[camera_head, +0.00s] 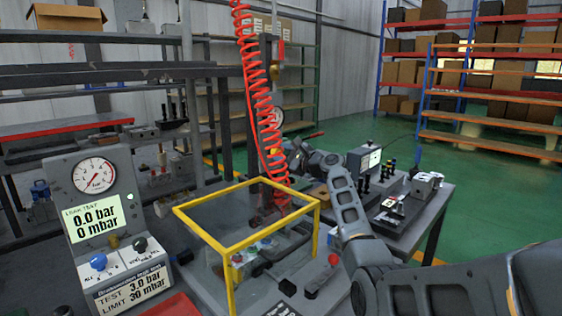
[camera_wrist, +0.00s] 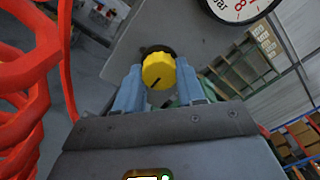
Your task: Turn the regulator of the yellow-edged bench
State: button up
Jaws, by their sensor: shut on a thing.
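The regulator knob (camera_wrist: 159,71) is yellow and ribbed with a dark pointer line, and it sits between the blue fingers of my gripper (camera_wrist: 158,78) in the wrist view. The fingers are shut on its sides. The bench with the yellow frame (camera_head: 274,231) stands in the middle of the head view. My gripper (camera_head: 287,152) is above and behind this frame there, beside the red coiled hose. A round gauge (camera_wrist: 238,4) is partly in view above right of the knob.
The red coiled hose (camera_head: 254,90) hangs close to my gripper and fills the left of the wrist view (camera_wrist: 30,85). A leak test unit (camera_head: 95,215) at left reads 0.0 bar and 0 mbar. Another bench with a small display box (camera_head: 364,160) stands at right.

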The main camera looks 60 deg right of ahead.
jog(key=n+b, duration=0.2)
jog(key=n, duration=0.1)
jog(key=n+b, duration=0.1)
jog(key=shift+f+n+b, duration=0.3)
jog(key=shift+r+n+b, duration=0.15)
jog(key=shift+n+b, duration=1.1)
jog(key=shift+n, duration=0.65)
jog(key=o, duration=1)
jog(key=shift+r, duration=0.15)
jog(key=shift+o, duration=0.2)
jog(key=shift+s, duration=0.1)
jog(key=v, duration=0.7)
jog(key=shift+s, duration=0.3)
